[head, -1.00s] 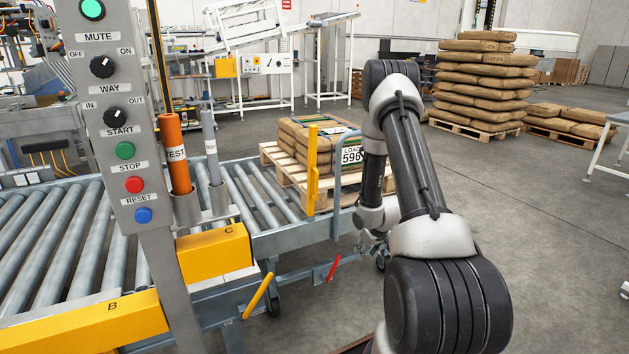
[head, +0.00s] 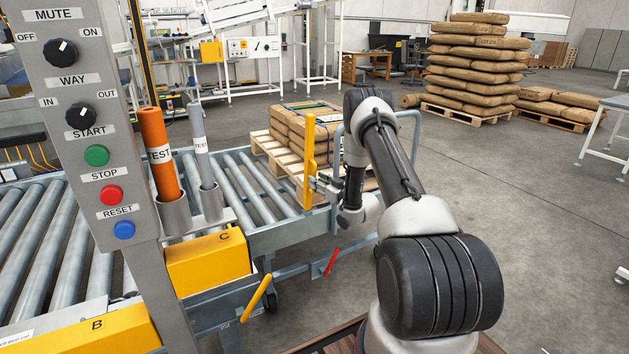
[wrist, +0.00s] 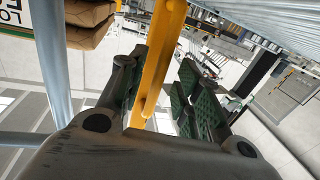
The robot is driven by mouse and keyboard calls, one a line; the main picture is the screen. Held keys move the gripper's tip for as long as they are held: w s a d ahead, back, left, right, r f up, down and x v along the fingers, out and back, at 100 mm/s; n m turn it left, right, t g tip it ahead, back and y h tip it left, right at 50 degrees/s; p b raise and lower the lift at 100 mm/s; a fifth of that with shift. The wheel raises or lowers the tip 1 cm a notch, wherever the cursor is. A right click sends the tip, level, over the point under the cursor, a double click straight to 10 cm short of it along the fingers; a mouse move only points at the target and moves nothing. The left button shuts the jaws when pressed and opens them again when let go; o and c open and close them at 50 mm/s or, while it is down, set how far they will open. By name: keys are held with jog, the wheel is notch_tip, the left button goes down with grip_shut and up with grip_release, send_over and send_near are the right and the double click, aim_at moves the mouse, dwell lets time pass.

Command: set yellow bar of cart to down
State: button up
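The yellow bar (head: 309,155) of the cart stands upright at the cart's near end, beside the loaded pallet. In the wrist view, the bar (wrist: 160,62) runs between the two fingers of my gripper (wrist: 163,95). The fingers are apart, with a visible gap between the bar and the right finger; the left finger is close to the bar, and I cannot tell whether it touches. In the head view, my gripper (head: 322,186) is at the bar's lower half, partly hidden by my arm.
The cart's grey tubular handle (head: 415,128) rises behind my arm. Sacks (head: 293,125) lie on the cart's pallet. A red lever (head: 331,262) and another yellow lever (head: 257,297) sit low in front. The roller conveyor (head: 245,190) and control panel (head: 92,120) are left.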

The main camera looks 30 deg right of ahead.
aim_at(311, 169)
jog(key=shift+x, duration=1.25)
jog(key=shift+c, duration=0.2)
grip_shut()
